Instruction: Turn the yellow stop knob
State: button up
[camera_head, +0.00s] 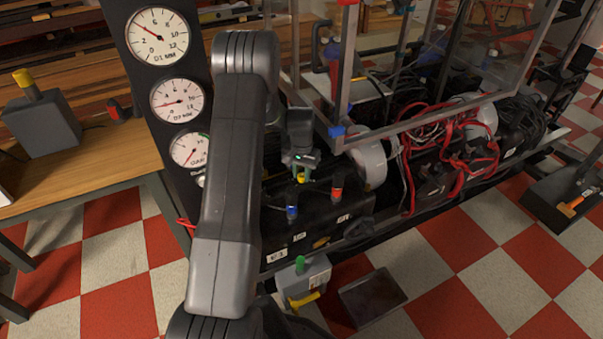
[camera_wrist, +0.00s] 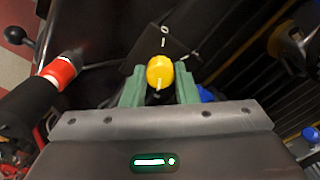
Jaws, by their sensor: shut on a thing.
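The yellow stop knob (camera_wrist: 160,72) sits between the two green fingers of my gripper (camera_wrist: 160,88) in the wrist view. A small plate marked "I" and "0" lies just beyond it, and a white line shows on the knob. In the head view the yellow knob (camera_head: 301,178) shows just under my gripper (camera_head: 300,165), on top of a black box (camera_head: 300,220). The fingers are shut on the knob from both sides. The knob's base is partly hidden by the fingers.
A red-topped knob (camera_head: 337,190) and a blue one (camera_head: 291,211) stand close by on the box. Three dial gauges (camera_head: 178,100) stand at the left. A clear-walled frame (camera_head: 440,70) rises behind at the right. Red cables (camera_head: 450,150) lie beyond.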

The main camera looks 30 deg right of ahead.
aim_at(302, 175)
jog(key=o, duration=1)
jog(key=shift+r, duration=0.1)
notch_tip(302, 175, up, 8)
jog(key=shift+f+p, duration=0.25)
jog(key=shift+p, duration=0.6)
notch_tip(302, 175, down, 8)
jog(key=shift+b, duration=0.95)
jog(key=shift+r+n, duration=0.15)
jog(key=shift+n, duration=0.55)
